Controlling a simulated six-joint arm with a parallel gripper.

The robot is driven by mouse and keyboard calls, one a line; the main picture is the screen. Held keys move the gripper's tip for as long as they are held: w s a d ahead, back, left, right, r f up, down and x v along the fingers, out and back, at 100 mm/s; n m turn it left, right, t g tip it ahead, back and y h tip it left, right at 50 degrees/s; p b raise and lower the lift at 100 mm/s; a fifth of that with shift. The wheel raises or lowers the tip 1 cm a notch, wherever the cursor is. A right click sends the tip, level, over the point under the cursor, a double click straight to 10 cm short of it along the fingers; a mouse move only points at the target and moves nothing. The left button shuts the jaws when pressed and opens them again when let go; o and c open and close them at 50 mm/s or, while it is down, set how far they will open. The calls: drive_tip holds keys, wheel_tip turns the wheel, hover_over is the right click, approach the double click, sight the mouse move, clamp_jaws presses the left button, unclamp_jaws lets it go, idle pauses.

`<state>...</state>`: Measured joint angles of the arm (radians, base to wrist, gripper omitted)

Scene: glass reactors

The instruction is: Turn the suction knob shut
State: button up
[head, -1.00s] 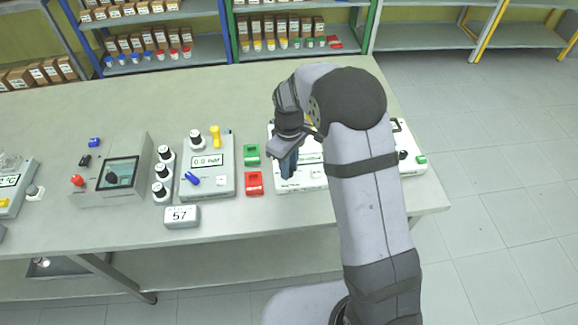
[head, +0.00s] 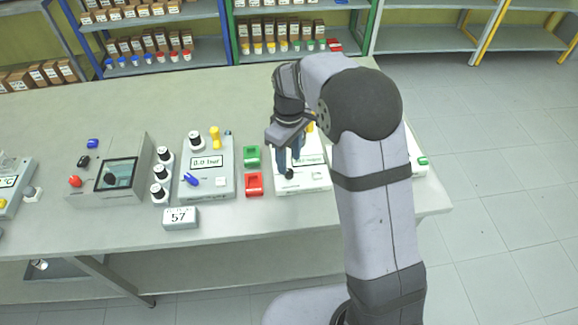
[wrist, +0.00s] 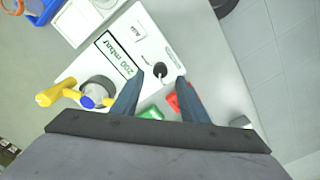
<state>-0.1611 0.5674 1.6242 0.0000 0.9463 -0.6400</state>
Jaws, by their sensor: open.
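A black knob (wrist: 160,68) sits on a white device (wrist: 149,36) beside a display reading 200 mbar. A small label next to the knob is too small to read. I take it for the suction knob but cannot confirm this. The knob also shows in the head view (head: 289,174) near the front edge of its device. My gripper (wrist: 160,79) is open and empty, pointing down above the device. In the wrist view, the knob lies just beyond and between the two blue fingertips. In the head view, my gripper (head: 289,165) is just above the knob. I cannot tell whether they touch.
Red (head: 254,185) and green (head: 251,156) blocks lie left of the device. Another display device (head: 207,181) stands further left, by black-capped bottles (head: 160,173).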

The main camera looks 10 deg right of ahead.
drive_tip(key=shift+r, duration=1.45)
